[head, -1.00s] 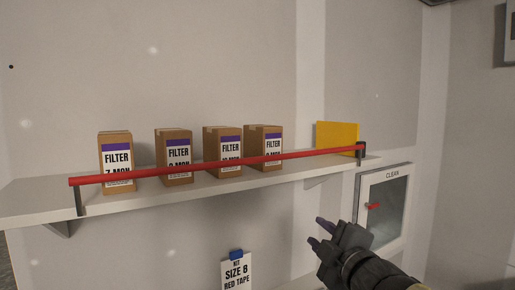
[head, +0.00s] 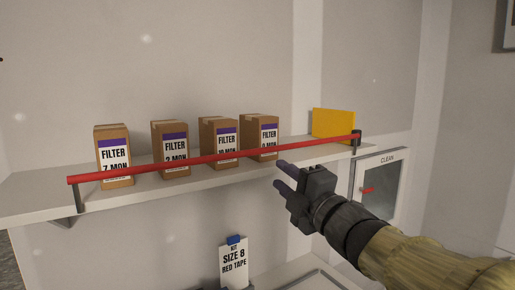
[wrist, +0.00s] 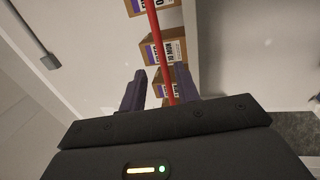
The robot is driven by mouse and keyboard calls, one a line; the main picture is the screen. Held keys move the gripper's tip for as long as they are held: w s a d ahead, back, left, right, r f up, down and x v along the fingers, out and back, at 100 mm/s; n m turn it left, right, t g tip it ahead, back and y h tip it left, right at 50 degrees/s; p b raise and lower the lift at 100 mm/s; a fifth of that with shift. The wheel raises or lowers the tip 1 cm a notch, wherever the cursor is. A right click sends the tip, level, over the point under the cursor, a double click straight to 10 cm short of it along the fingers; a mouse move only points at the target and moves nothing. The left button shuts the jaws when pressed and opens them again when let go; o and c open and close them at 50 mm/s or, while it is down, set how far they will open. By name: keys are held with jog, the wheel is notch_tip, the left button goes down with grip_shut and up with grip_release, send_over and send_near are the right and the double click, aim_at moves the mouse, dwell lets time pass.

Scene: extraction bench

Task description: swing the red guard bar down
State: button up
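The red guard bar (head: 215,159) runs across the front of the shelf, in front of the filter boxes. It is held by dark brackets at both ends and is raised above the shelf edge. My gripper (head: 280,174) is just below and in front of the bar's right half in the head view. In the wrist view the bar (wrist: 161,50) runs down between the two open fingers of my gripper (wrist: 157,92). I cannot tell whether the fingers touch it.
Several brown filter boxes (head: 171,150) stand on the white shelf (head: 130,193) behind the bar. A yellow panel (head: 332,124) stands at the shelf's right end. A "CLEAN" cabinet (head: 388,158) with a red handle is at right. A "SIZE 8 RED TAPE" sign (head: 233,262) hangs below the shelf.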

aim_at(254, 154)
jog(key=p+x, duration=0.5)
jog(key=x, duration=0.8)
jog(key=shift+s, duration=0.1)
grip_shut()
